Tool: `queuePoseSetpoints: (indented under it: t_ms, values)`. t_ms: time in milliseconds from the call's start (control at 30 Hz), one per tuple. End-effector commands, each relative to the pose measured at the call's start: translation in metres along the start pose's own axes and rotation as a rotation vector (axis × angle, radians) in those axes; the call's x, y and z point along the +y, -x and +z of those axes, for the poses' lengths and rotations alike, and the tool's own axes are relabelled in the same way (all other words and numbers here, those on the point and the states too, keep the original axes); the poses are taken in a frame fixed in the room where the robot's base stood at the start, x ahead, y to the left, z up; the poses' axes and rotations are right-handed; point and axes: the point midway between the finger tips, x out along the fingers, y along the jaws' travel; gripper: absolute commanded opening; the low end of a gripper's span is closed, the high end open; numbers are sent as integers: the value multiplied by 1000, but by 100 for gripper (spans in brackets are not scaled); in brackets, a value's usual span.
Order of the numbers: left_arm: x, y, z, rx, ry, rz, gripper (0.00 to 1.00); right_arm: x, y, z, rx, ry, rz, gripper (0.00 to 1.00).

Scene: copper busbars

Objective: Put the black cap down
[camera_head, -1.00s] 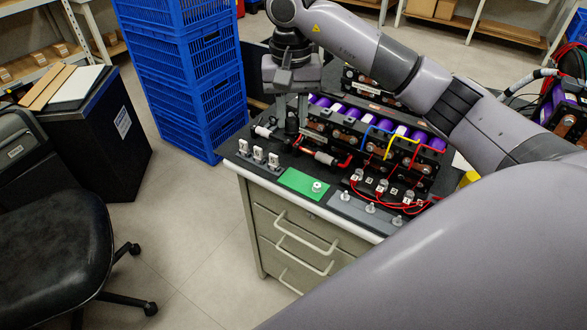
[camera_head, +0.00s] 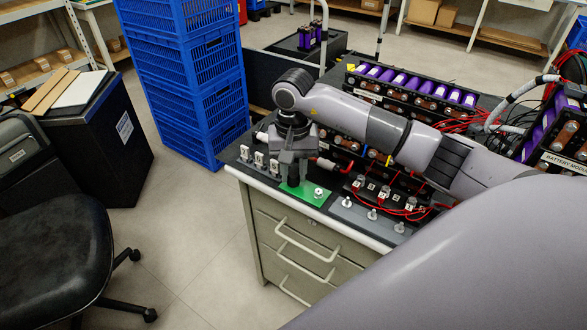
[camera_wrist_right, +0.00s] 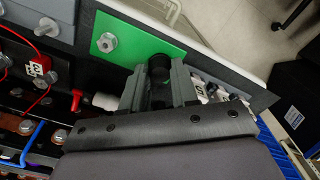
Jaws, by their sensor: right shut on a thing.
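My right gripper (camera_head: 293,182) is over the left part of the green mat (camera_head: 325,200) at the front of the workbench. In the right wrist view, its two fingers (camera_wrist_right: 158,85) are shut on the dark round black cap (camera_wrist_right: 157,66). The cap is at the edge of the green mat (camera_wrist_right: 135,30) in this view; I cannot tell whether it touches the mat. In the head view the gripper hides the cap. A metal bolt-like piece (camera_head: 319,192) stands on the mat to the right of the gripper and also shows in the wrist view (camera_wrist_right: 107,42). My left gripper is out of view.
White-topped pieces (camera_head: 260,159) stand left of the mat. A grey strip with metal studs (camera_head: 372,214) lies to the right. Battery modules with purple cells (camera_head: 415,85) and red wires are behind. Blue crates (camera_head: 190,80) are stacked beyond the bench's left end.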

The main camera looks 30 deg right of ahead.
Motion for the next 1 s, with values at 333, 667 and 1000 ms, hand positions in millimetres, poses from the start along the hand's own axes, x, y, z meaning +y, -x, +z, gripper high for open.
queuePoseSetpoints:
  t_ms: [333, 667, 1000]
  values:
    - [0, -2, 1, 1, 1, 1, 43, 0, -3, 0, -1, 0, 1, 54]
    - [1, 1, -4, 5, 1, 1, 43, 0, 1, 0, -1, 0, 0, 54]
    - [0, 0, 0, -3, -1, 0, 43, 0, 65, -1, 4, -1, -2, 54]
